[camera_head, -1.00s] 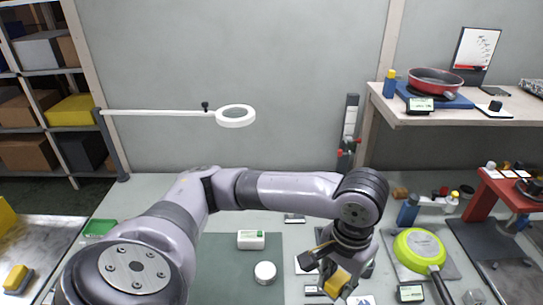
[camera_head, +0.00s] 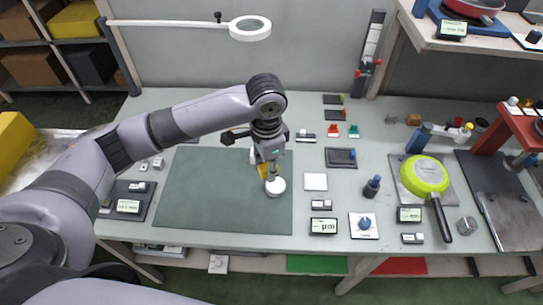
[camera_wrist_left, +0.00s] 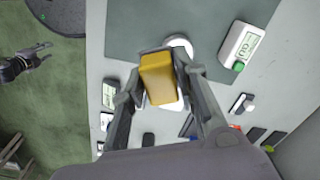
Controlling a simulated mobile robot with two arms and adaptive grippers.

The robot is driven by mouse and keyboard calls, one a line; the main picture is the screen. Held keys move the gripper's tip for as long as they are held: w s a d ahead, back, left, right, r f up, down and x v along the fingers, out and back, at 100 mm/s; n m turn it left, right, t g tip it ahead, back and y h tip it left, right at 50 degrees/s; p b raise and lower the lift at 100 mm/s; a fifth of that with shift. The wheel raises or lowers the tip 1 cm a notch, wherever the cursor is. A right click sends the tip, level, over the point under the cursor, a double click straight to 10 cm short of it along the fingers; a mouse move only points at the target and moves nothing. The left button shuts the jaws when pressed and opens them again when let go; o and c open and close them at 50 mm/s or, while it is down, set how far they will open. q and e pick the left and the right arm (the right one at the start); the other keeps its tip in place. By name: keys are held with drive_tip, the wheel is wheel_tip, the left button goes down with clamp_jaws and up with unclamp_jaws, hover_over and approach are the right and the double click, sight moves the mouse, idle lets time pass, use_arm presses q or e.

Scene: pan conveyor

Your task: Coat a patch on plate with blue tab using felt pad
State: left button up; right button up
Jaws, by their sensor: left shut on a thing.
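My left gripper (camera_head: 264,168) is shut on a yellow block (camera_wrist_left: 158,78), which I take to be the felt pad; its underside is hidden. In the head view the block is just above and behind a round white pot (camera_head: 275,187) at the right edge of the green mat (camera_head: 200,195). I cannot tell whether they touch. The pot also shows in the wrist view (camera_wrist_left: 179,44), beyond the block. Small dark plates (camera_head: 333,99) lie at the back; one has a green tab. I cannot make out a blue tab. A dark gripper (camera_wrist_left: 28,60), probably my right, shows over the floor.
A white square (camera_head: 316,182), a dark tray (camera_head: 341,158) and several small displays (camera_head: 323,226) lie right of the mat. A green pan (camera_head: 424,174) stands farther right. A ring lamp (camera_head: 250,28) hangs at the back. The mat's left part is clear.

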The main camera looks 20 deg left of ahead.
sight(275, 185)
use_arm(q)
drive_tip(key=w+f+m, duration=0.1)
drive_tip(key=m, duration=0.1)
drive_tip(key=w+f+m, duration=0.2)
drive_tip(key=w+f+m+p, duration=0.1)
drive_tip(key=m, duration=0.1)
drive_tip(key=shift+w+d+f, duration=0.2)
drive_tip(key=shift+d+f, duration=0.15)
drive_tip(key=shift+d, duration=0.05)
wheel_tip(275, 185, down, 5)
drive_tip(key=b, duration=0.6)
drive_tip(key=shift+f+b, duration=0.4)
drive_tip(key=shift+b, duration=0.4)
drive_tip(key=shift+f, duration=0.5)
idle(0.7)
drive_tip(key=shift+s+f+p, duration=0.15)
drive_tip(key=shift+p, duration=0.3)
idle(1.2)
